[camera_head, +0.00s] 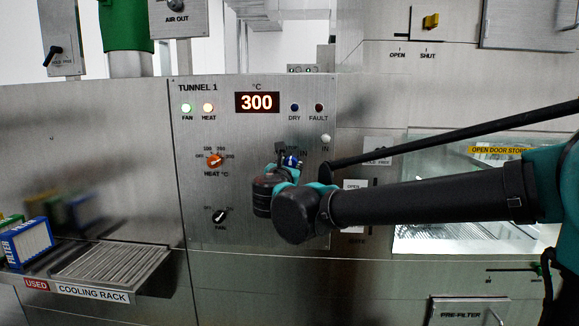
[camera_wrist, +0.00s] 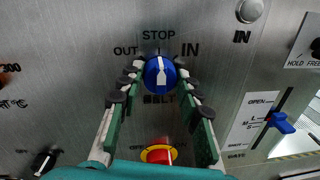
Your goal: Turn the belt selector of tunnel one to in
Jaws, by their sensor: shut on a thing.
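The belt selector (camera_wrist: 160,74) is a blue round knob with a white pointer, below the labels OUT, STOP and IN in the wrist view. Its pointer stands about upright, towards STOP. My gripper (camera_wrist: 159,84) has a finger on each side of the knob and is shut on it. In the head view the blue selector (camera_head: 291,161) is partly hidden by my gripper (camera_head: 284,156) on the TUNNEL 1 panel (camera_head: 240,135). The panel display reads 300, and the FAN and HEAT lamps are lit.
A red knob on a yellow base (camera_wrist: 159,151) sits below the selector, between my fingers. An orange heat knob (camera_head: 215,160) and a black fan knob (camera_head: 220,216) are to the left. A blue slide lever (camera_wrist: 281,123) is to the right.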

